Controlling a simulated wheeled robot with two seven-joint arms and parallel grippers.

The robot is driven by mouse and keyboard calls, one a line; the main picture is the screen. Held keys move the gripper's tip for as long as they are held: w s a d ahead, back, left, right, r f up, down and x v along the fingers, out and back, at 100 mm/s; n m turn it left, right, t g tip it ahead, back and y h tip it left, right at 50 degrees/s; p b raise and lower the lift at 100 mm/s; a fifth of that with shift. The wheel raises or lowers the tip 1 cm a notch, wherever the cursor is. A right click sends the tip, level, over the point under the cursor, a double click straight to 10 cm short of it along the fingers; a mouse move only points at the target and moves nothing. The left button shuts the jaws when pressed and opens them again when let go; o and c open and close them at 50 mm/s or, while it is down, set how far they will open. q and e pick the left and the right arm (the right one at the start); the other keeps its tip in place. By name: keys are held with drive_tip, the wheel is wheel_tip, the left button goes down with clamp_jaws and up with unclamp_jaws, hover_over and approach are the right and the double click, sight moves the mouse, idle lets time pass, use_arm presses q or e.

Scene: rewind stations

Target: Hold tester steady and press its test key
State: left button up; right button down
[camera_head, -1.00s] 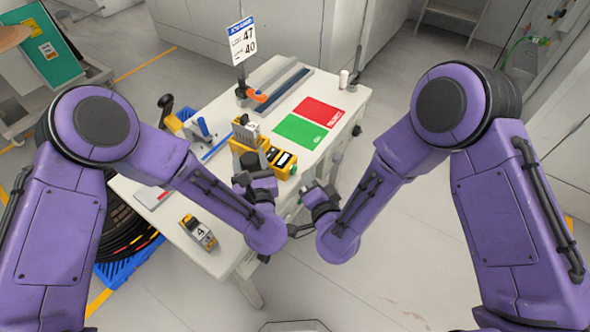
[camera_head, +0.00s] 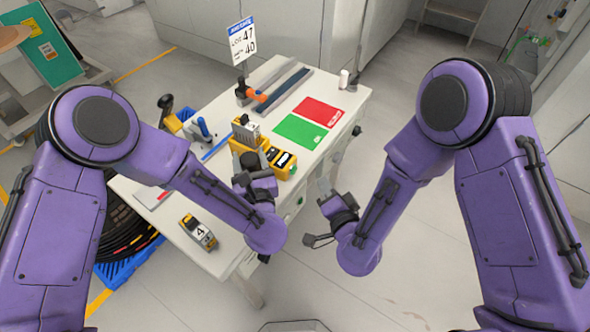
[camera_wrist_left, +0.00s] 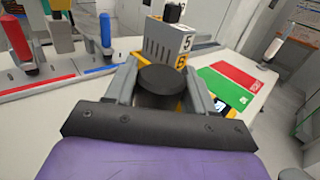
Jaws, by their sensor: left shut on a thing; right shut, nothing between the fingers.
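The yellow tester (camera_head: 270,151) with a dark, lit display lies on the white table near its front edge. The left wrist view shows both fingers (camera_wrist_left: 163,82) around a black round part (camera_wrist_left: 163,78), with the yellow body (camera_wrist_left: 181,62) behind; the exact contact is hidden.
A grey block (camera_wrist_left: 168,42) marked 5 stands behind the tester. Green (camera_head: 300,131) and red (camera_head: 319,111) mats lie beyond it. Another yellow device (camera_head: 198,232) marked 4 lies at the front left. A sign (camera_head: 242,41) stands at the back. Floor is free on the right.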

use_arm(q)
drive_tip(key=o, duration=1.4)
